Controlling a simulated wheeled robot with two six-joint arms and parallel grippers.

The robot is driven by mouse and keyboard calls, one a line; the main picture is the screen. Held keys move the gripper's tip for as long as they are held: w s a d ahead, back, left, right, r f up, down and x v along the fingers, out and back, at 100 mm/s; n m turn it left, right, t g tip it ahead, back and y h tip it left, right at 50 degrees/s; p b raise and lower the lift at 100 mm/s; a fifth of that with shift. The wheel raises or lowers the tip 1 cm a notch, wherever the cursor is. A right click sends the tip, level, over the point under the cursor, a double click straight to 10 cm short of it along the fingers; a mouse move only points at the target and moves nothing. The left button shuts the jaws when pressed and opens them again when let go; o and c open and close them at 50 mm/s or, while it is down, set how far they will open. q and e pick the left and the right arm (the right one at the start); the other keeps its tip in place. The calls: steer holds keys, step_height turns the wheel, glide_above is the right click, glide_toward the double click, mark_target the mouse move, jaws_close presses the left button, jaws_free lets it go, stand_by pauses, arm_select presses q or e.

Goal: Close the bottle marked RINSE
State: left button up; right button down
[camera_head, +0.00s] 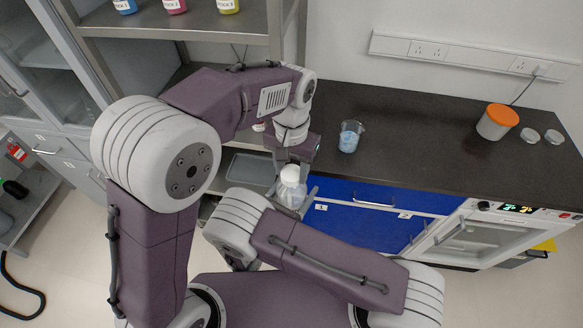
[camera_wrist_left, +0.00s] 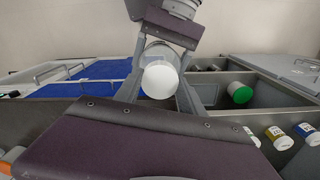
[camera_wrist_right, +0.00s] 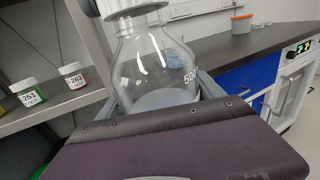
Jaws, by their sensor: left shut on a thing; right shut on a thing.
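The clear bottle (camera_head: 292,194) is upright in front of the counter. The right wrist view shows its glass shoulder (camera_wrist_right: 150,60), a "500" mark and pale contents low inside; I see no RINSE label. My right gripper (camera_wrist_right: 156,92) is shut around the bottle's body. A round white cap (camera_wrist_left: 160,82) shows at the bottle's mouth; it also shows in the head view (camera_head: 290,173). My left gripper (camera_head: 292,166) is shut on the cap, coming from the counter side. Cap and bottle line up, but I cannot tell whether the cap is seated. The bottle's rim is hidden.
A grey tray (camera_head: 250,170) is left of the bottle. Labelled jars (camera_wrist_right: 73,77) stand on shelves.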

arm_select(q)
steer(key=m, duration=0.5)
steer(key=shift+m, duration=0.3)
steer(key=m, duration=0.3)
steer(key=shift+m, duration=0.3)
steer(key=m, duration=0.9)
steer(key=shift+w+m, duration=0.1)
steer(key=shift+m, duration=0.3)
steer(key=m, duration=1.5)
steer(key=shift+m, duration=0.4)
